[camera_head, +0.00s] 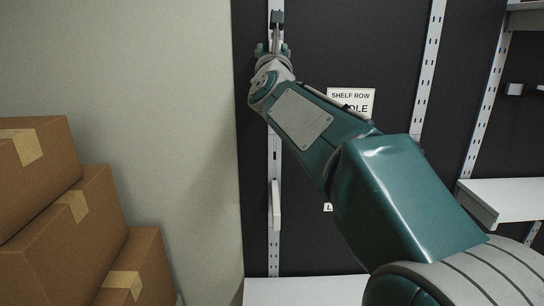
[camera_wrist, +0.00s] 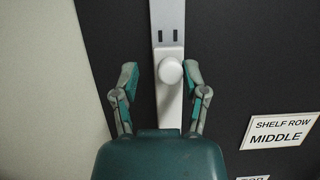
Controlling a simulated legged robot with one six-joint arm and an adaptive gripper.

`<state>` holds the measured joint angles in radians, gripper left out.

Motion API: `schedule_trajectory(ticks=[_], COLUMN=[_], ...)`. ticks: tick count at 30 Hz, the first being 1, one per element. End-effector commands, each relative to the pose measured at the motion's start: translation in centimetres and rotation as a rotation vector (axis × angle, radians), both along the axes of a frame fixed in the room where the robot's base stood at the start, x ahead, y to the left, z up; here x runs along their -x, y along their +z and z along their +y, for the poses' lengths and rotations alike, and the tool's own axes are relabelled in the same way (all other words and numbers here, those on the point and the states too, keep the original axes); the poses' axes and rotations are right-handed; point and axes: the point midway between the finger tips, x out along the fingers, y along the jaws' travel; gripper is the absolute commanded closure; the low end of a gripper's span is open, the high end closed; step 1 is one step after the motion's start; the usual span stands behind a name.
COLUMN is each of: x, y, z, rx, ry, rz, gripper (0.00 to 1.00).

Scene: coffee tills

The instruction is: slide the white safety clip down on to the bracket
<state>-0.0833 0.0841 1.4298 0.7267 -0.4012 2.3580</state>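In the wrist view a pale round knob (camera_wrist: 171,71) stands out from a narrow white plate on the upright; it looks like the safety clip, though I cannot be sure. My gripper (camera_wrist: 160,75) is open, one finger on each side of the knob, with visible gaps on both sides. In the head view my gripper (camera_head: 274,48) is high on the left upright, and my wrist hides part of it. A narrow white bracket-like piece (camera_head: 276,205) is lower on the same upright. I cannot tell where the clip meets a bracket.
The slotted white upright (camera_wrist: 167,18) runs up a dark back panel. A "SHELF ROW MIDDLE" sign (camera_wrist: 280,130) is to the right. Cardboard boxes (camera_head: 60,235) are stacked at the left by a pale wall. White shelves (camera_head: 510,198) are at the right, and one (camera_head: 300,290) is at the bottom.

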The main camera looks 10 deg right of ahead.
Motion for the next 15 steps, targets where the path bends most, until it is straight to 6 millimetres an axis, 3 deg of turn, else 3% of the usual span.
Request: schedule_trajectory(ticks=[1,4,15], x=[-0.12,-0.05,-0.04], y=[-0.01,-0.03,-0.84], z=[-0.12,-0.21,-0.05], rx=[0.000,-0.001,0.001], ry=[0.000,0.000,-0.003], rz=[0.001,0.002,0.002], gripper=[0.56,1.00,1.00])
